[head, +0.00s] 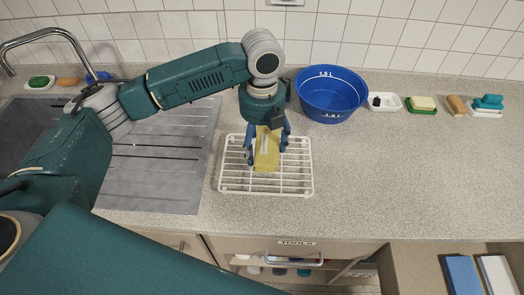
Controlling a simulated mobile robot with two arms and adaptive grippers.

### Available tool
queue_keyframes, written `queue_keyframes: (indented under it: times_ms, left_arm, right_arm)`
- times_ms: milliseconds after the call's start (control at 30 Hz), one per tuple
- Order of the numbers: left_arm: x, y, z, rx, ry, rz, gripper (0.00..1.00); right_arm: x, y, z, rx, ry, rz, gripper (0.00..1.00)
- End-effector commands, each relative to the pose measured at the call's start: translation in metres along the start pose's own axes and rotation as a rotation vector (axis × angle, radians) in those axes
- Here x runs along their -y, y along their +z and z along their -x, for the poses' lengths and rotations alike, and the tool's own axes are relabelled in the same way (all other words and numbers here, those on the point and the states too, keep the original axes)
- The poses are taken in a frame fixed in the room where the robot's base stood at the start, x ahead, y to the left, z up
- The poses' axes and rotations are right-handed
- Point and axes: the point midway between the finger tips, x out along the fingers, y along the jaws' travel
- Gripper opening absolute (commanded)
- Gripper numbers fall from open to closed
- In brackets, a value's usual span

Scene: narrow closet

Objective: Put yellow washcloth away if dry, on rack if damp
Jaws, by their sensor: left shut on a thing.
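The yellow washcloth (266,163) is at the white wire rack (300,186) on the counter, in the middle of the head view. My left gripper (266,152) points down over the rack and is shut on the washcloth. The cloth hangs between the fingers, its lower end at or just above the rack bars; I cannot tell whether it touches them. Its upper part is partly hidden by the gripper. I cannot tell from its look whether it is damp or dry. My right gripper is not in view.
A blue basin (331,95) stands behind and right of the rack. Soap dishes, a sponge and a brush (487,104) line the wall. The grey sink drainboard (160,165) is at left. Below, an open drawer (410,275) holds blue and white cloths. The right counter is clear.

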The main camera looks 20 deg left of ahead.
Motion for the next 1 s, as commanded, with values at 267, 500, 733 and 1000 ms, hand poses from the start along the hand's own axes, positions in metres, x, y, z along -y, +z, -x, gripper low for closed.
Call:
queue_keyframes:
  times_ms: [267, 500, 733, 1000]
  left_arm:
    - [-0.001, -0.001, -0.037, -0.002, 0.001, 0.0, 0.45]
    - [0.0, 0.0, -0.042, 0.0, 0.0, 0.0, 0.45]
    - [0.0, 0.0, -0.045, 0.0, 0.0, 0.0, 0.77]
    - [0.0, 0.0, -0.045, 0.0, 0.001, 0.0, 0.9]
  right_arm:
    - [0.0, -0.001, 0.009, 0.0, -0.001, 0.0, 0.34]
    - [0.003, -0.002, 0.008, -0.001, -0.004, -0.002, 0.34]
    - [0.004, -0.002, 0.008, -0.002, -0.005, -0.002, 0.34]
    - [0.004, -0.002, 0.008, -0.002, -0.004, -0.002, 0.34]
